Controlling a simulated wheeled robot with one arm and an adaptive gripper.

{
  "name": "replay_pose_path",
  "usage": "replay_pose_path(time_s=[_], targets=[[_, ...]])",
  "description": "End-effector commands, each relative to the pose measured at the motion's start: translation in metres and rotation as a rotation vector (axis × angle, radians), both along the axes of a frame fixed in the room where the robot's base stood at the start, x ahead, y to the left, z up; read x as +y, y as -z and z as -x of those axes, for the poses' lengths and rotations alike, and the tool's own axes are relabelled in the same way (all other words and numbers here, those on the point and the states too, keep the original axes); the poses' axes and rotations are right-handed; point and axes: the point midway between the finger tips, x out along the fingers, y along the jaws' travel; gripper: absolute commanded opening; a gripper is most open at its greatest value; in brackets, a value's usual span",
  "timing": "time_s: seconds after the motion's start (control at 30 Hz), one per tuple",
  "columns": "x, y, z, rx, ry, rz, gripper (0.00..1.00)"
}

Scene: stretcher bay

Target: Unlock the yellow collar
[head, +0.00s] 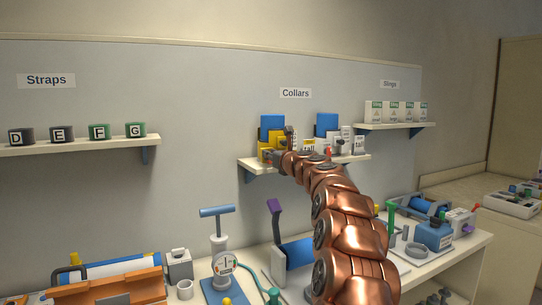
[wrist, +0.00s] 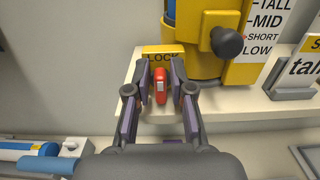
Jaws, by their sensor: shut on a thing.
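The yellow collar (head: 264,143) stands on the Collars shelf in the head view, partly hidden by my gripper. In the wrist view the yellow collar (wrist: 196,70) shows a dark round knob and a height scale reading TALL, MID, SHORT and LOW. Beside its foot is a yellow plate (wrist: 163,50) marked LOCK, with a red lock lever (wrist: 160,87) in front of it. My gripper (wrist: 162,72) has its fingers on both sides of the red lever and is shut on it. In the head view my gripper (head: 279,157) is small against the collar.
The shelf (head: 258,165) also holds a tall-labelled card and a second collar with a blue back (head: 326,124) to the right. Below, the bench carries a blue-handled pump (head: 217,212), an orange tray (head: 110,290) and other gear.

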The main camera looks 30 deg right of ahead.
Motion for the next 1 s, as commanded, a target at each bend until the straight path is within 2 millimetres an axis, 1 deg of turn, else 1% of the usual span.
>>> replay_pose_path(time_s=[0.27, 0.47, 0.67, 1.0], targets=[[0.002, -0.001, -0.001, 0.003, -0.002, 0.033, 0.0], [0.004, -0.001, -0.001, 0.011, -0.002, 0.126, 0.0], [0.007, 0.001, -0.001, 0.024, -0.002, 0.285, 0.0], [0.011, 0.005, -0.001, 0.051, 0.001, 0.611, 0.0]])
